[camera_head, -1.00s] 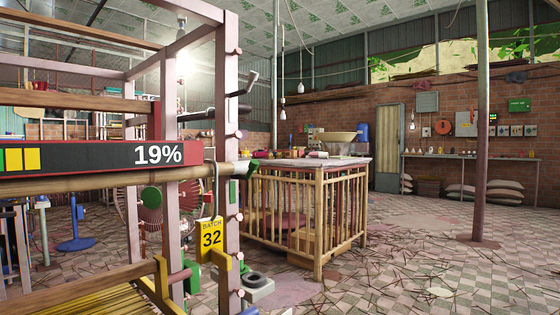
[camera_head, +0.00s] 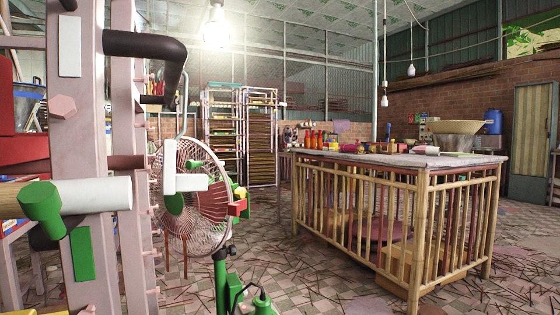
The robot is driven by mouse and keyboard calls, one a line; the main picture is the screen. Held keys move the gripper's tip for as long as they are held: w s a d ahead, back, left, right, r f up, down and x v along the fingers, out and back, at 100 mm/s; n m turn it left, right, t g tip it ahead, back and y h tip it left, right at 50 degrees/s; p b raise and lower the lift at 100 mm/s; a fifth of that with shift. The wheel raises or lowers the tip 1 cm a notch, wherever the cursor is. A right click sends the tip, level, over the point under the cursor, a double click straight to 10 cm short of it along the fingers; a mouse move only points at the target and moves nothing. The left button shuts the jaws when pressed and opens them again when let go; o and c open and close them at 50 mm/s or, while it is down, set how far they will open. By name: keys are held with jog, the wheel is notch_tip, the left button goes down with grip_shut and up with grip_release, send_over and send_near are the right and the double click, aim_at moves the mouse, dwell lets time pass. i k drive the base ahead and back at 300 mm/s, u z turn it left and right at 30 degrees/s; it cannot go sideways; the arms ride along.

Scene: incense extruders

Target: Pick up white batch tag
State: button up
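I cannot make out a tag that is surely the white batch tag. A white L-shaped piece (camera_head: 170,180) shows in front of the fan, beside the pink frame; its face carries no writing I can read, and I cannot tell whether it is a tag or a bracket. A plain white plate (camera_head: 69,45) is fixed flat to the near pink post (camera_head: 85,180). My gripper is not in view.
The pink frame's posts stand close at the left, with a dark bent handle (camera_head: 150,46) and a white roller with a green end (camera_head: 95,195) sticking out. A fan (camera_head: 195,215) stands just behind. A bamboo-sided table (camera_head: 430,160) is at the right. Littered tiled floor lies between.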

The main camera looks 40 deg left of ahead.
aim_at(173, 183)
jog(key=i, duration=2.85)
jog(key=u, duration=4.35)
jog(key=i, duration=0.5)
jog(key=z, duration=0.05)
